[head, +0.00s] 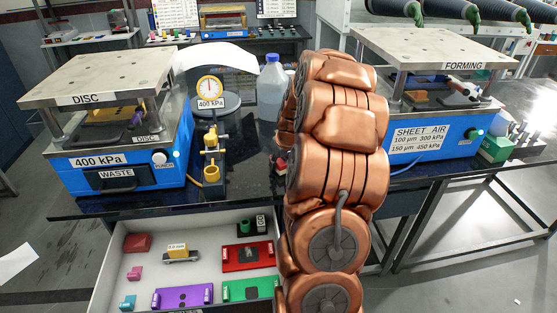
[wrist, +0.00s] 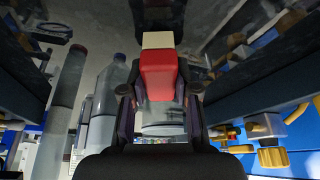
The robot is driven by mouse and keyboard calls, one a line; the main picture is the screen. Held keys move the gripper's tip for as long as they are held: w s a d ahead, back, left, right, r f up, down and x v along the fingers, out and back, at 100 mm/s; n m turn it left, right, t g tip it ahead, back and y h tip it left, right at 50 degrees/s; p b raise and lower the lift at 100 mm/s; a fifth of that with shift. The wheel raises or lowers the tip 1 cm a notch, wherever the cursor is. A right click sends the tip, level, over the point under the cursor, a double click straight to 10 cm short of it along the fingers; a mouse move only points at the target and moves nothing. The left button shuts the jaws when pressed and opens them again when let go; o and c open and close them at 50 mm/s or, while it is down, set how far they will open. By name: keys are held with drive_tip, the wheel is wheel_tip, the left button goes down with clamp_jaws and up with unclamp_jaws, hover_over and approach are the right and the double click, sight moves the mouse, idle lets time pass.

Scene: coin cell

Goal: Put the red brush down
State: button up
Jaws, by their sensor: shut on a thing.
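The red brush (wrist: 158,75) shows in the wrist view as a red block with a cream-coloured end. My gripper (wrist: 160,92) is shut on it, with a dark finger on each side of the red part. In the head view my copper-coloured arm hides the gripper and most or all of the brush. A small dark and red bit (head: 281,163) shows at the arm's left edge, too small to tell what it is.
The dark table (head: 245,180) has bare surface left of my arm. The disc press (head: 115,120), a gauge (head: 209,88), a yellow valve (head: 211,155) and a bottle (head: 271,85) stand there. The sheet press (head: 430,130) is right. An open drawer (head: 105,265) holds several coloured parts.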

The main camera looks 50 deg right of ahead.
drive_tip(key=shift+f, duration=0.2)
drive_tip(key=shift+f, duration=0.2)
drive_tip(key=o, duration=1)
drive_tip(key=shift+r, duration=0.15)
drive_tip(key=shift+r, duration=0.15)
drive_tip(key=b+v, duration=0.3)
drive_tip(key=v, duration=0.8)
drive_tip(key=shift+s+a+r, duration=0.15)
drive_tip(key=shift+s+r, duration=0.1)
drive_tip(key=shift+r, duration=0.1)
